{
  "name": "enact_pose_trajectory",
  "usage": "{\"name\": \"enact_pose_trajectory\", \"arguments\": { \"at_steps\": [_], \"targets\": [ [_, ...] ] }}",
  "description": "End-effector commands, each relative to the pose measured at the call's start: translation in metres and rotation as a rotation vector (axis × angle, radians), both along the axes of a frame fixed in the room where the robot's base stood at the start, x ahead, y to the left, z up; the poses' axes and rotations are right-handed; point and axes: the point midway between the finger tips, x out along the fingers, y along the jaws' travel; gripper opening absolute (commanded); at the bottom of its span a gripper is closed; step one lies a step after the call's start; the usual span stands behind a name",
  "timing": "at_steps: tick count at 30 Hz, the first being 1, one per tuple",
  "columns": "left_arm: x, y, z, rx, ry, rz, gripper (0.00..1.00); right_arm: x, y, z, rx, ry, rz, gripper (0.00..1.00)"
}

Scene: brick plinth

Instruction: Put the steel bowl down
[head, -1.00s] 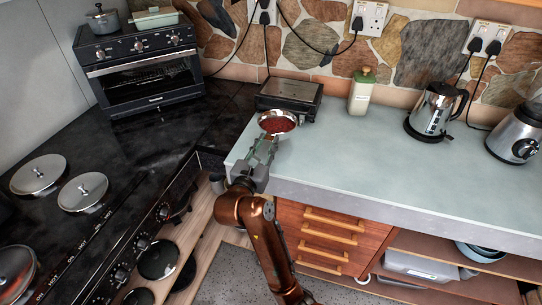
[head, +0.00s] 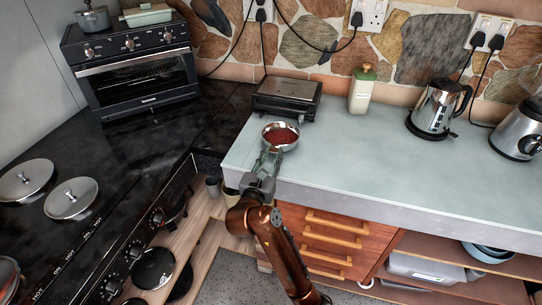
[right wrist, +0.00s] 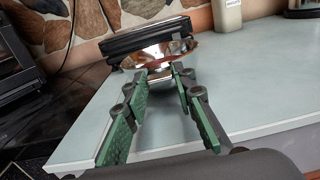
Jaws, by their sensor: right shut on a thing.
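My right gripper (head: 271,152) is shut on the near side of the bowl. In the right wrist view the fingertips (right wrist: 160,72) meet the bowl (right wrist: 155,54), which looks roughly level. Its underside is partly hidden by the fingers, so I cannot tell whether it touches the counter. My left gripper is out of view.
A kettle (head: 436,108) and a blender (head: 520,130) stand farther right. The counter between the bowl and the kettle is clear. A black hob with lids (head: 72,198) lies to the left.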

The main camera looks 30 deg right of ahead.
Motion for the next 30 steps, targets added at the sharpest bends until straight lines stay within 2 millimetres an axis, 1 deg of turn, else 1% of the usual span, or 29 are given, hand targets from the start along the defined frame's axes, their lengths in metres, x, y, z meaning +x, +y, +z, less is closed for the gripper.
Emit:
{"name": "enact_pose_trajectory", "arguments": {
  "at_steps": [3, 9, 10, 17, 25, 28, 30],
  "targets": [
    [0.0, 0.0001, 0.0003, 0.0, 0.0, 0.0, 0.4, -0.0003, 0.0, 0.0025, -0.002, -0.003, 0.0, 0.0],
    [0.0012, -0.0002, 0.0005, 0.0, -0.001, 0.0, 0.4, -0.0001, 0.0003, -0.0035, -0.002, -0.001, 0.0, 0.0],
    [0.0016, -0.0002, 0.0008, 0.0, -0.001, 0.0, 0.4, 0.0, 0.0002, -0.0049, 0.0, 0.001, 0.0, 0.25],
    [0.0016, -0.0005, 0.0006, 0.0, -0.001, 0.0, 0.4, 0.0001, 0.0002, -0.0043, 0.001, 0.001, 0.0, 0.41],
    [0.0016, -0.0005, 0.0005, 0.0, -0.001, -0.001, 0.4, 0.0001, 0.0002, -0.0035, 0.0, 0.0, 0.0, 0.41],
    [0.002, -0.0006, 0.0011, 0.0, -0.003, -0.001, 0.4, 0.0001, 0.0001, 0.0029, -0.002, -0.003, 0.0, 0.41],
    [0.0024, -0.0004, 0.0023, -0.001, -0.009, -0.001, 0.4, -0.0054, 0.0078, 0.0008, 0.002, 0.001, 0.003, 0.41]
  ]
}}
